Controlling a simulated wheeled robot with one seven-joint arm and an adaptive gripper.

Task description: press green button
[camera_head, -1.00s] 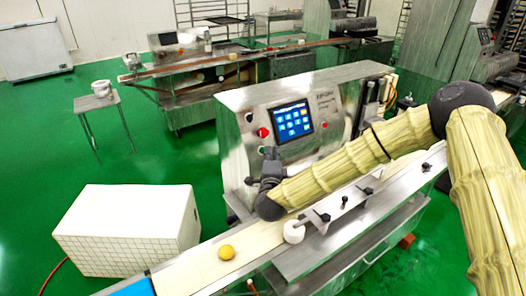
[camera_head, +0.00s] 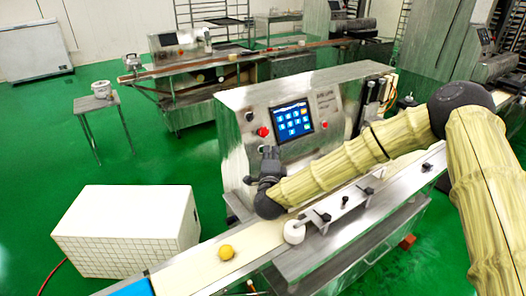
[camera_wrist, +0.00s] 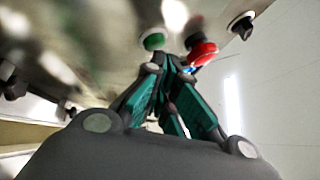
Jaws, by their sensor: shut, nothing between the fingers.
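The green button (camera_wrist: 154,41) sits on the metal machine panel in the wrist view, just beyond and slightly left of my fingertips. My gripper (camera_wrist: 170,62) is shut and empty, with its tips close to the button; I cannot tell whether they touch it. In the head view my gripper (camera_head: 269,152) is in front of the lower left of the control panel and largely hides the green button. A red button (camera_wrist: 202,52) is right beside the fingertips in the wrist view and shows above my gripper in the head view (camera_head: 263,132).
A black knob (camera_wrist: 241,25) is right of the red button. A lit touchscreen (camera_head: 292,121) is on the same panel. Below my arm runs a conveyor (camera_head: 190,271) carrying a yellow dough ball (camera_head: 226,252). A white box (camera_head: 125,230) stands left.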

